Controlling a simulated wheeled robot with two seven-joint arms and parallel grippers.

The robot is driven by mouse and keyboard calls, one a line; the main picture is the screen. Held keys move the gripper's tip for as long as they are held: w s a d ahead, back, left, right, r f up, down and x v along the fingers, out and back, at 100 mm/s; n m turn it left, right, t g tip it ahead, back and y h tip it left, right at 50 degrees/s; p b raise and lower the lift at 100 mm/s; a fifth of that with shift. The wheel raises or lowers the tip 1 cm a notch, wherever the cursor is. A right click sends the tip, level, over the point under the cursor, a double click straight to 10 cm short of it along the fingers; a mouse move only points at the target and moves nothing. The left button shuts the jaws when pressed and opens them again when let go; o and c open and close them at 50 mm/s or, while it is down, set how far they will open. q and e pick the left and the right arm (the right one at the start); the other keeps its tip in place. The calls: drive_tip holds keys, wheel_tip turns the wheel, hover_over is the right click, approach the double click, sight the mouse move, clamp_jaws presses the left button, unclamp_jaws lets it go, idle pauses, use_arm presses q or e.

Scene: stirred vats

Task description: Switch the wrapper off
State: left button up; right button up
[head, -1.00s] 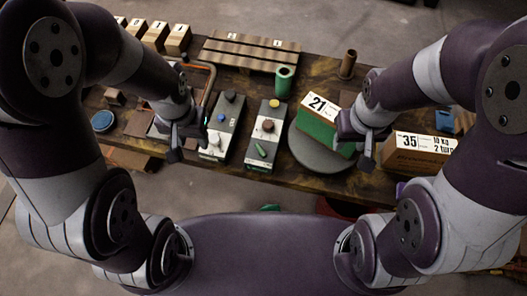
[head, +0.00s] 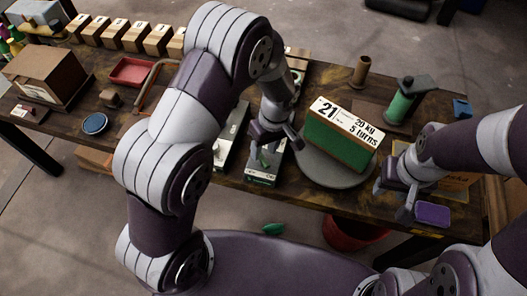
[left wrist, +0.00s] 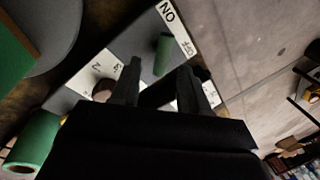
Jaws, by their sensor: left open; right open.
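A control box (head: 262,175) with a green lever stands left of a round grey turntable (head: 315,178). The left wrist view shows its green lever (left wrist: 162,55) standing up near a white label reading "NO" as seen there, and a brown knob (left wrist: 103,88). A green carton (head: 340,142) labelled 21 sits on the turntable. My right gripper (head: 398,200) is open near the table's front right.
A second control box (head: 232,140) is partly hidden behind my left arm. A green roll (head: 400,104) stands behind the turntable. A red bucket (head: 352,232) stands below the table edge. A blue disc (head: 95,123) lies at left.

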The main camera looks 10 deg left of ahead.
use_arm(q)
drive_tip(key=shift+s+a+f, duration=0.1)
drive_tip(key=shift+a+f, duration=0.05)
drive_tip(key=shift+f, duration=0.4)
drive_tip(key=shift+s+a+f, duration=0.1)
drive_tip(key=shift+f, duration=0.55)
clamp_jaws()
